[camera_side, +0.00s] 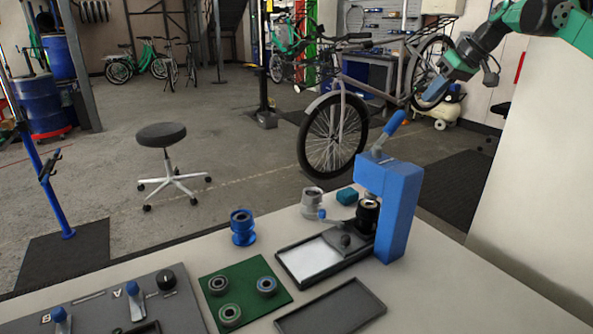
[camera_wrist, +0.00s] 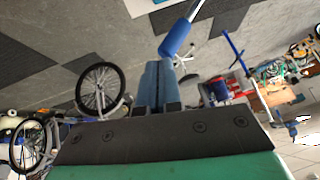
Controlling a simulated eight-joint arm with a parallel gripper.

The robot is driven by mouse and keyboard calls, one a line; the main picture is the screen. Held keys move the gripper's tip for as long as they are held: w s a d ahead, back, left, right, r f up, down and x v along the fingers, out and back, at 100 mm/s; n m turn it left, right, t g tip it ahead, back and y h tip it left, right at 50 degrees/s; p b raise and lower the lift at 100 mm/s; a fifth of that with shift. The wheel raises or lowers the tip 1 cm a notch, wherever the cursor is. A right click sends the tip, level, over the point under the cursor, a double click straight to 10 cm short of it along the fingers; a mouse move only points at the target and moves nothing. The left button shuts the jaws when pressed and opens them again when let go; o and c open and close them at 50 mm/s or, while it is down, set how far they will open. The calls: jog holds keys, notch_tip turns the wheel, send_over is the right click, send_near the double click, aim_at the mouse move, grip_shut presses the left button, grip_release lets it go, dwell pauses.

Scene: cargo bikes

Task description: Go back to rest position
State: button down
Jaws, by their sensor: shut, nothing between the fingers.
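My gripper (camera_side: 428,98) hangs at the upper right of the side view, in the air above and right of the blue press. Its blue fingers are together and empty; they also show closed in the wrist view (camera_wrist: 157,68). The blue press (camera_side: 398,215) stands on the table, its lever with a blue handle (camera_side: 395,123) pointing up toward the gripper. In the wrist view a blue lever handle (camera_wrist: 178,38) appears just beyond the fingertips. I see a gap between gripper and handle in the side view.
On the table are a green mat (camera_side: 250,298) with three bearings, a grey tray (camera_side: 335,308), a blue spool (camera_side: 242,228) and a control panel (camera_side: 105,302). A bike (camera_side: 335,130) and stool (camera_side: 161,134) stand behind. The air around the gripper looks clear apart from the lever.

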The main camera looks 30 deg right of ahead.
jog(key=shift+g+h, duration=0.3)
jog(key=shift+h, duration=0.2)
jog(key=s+a+f, duration=0.1)
jog(key=a, duration=0.3)
jog(key=s+a+f, duration=0.1)
jog(key=s+a, duration=0.1)
jog(key=a, duration=0.3)
jog(key=s+a+f, duration=0.1)
jog(key=a+f, duration=0.1)
jog(key=a, duration=0.2)
jog(key=shift+s+a+f, duration=0.1)
jog(key=shift+s+a, duration=0.05)
jog(key=shift+s, duration=0.1)
jog(key=s+a+f+t, duration=0.1)
jog(key=s+a+f, duration=0.7)
jog(key=s+f, duration=0.1)
jog(key=shift+f+n+h, duration=0.4)
jog(key=shift+f, duration=0.3)
